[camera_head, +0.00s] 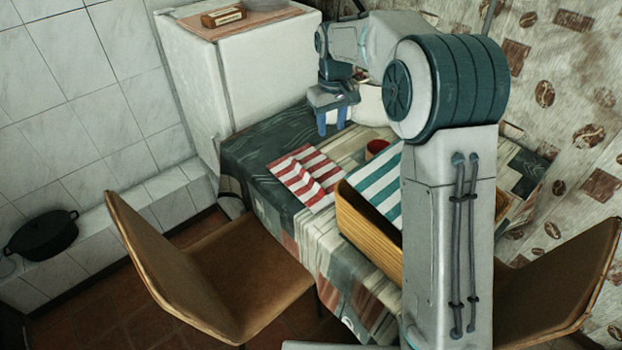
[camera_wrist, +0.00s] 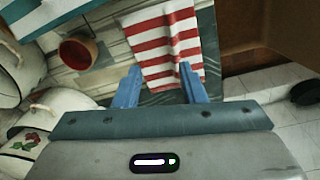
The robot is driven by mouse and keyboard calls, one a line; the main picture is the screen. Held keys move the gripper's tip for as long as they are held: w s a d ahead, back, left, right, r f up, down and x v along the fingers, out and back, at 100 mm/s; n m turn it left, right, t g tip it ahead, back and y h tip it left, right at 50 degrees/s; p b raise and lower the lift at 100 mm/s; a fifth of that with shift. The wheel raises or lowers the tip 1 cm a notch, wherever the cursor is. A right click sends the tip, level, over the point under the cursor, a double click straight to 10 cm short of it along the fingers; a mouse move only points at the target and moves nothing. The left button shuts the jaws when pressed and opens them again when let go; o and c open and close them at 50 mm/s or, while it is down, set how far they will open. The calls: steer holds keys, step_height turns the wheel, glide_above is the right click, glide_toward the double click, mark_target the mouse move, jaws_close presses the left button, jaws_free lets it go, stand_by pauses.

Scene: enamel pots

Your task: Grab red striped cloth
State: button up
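The red and white striped cloth (camera_head: 308,176) lies on the table near its left edge, left of a wooden box. It also shows in the wrist view (camera_wrist: 165,42), beyond my fingertips and partly between them. My gripper (camera_head: 335,121) is above the table behind the cloth, fingers pointing down. In the wrist view its two blue fingers (camera_wrist: 160,80) are apart with nothing held between them. The gripper is clear of the cloth in the head view.
A wooden box (camera_head: 365,235) with a teal striped cloth (camera_head: 378,187) stands right of the red cloth. A red bowl (camera_wrist: 78,52) and white enamel pots (camera_wrist: 50,112) are close by. A chair (camera_head: 210,275) stands at the table's left side. A white fridge (camera_head: 265,70) is behind.

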steer(key=w+a+f+n+b, duration=0.1)
steer(key=w+a+f, duration=0.4)
steer(key=f, duration=0.3)
glide_above(311, 176)
steer(key=shift+g, duration=0.3)
steer(key=f, duration=0.8)
steer(key=shift+w+d+f, duration=0.2)
steer(key=shift+d+f, duration=0.05)
steer(key=shift+s+a+f+p, duration=0.15)
steer(key=shift+f+p, duration=0.1)
steer(key=shift+f, duration=1.15)
steer(key=shift+s+a+f+p, duration=0.1)
steer(key=shift+a+f+p, duration=0.1)
steer(key=shift+f, duration=1.15)
jaws_close()
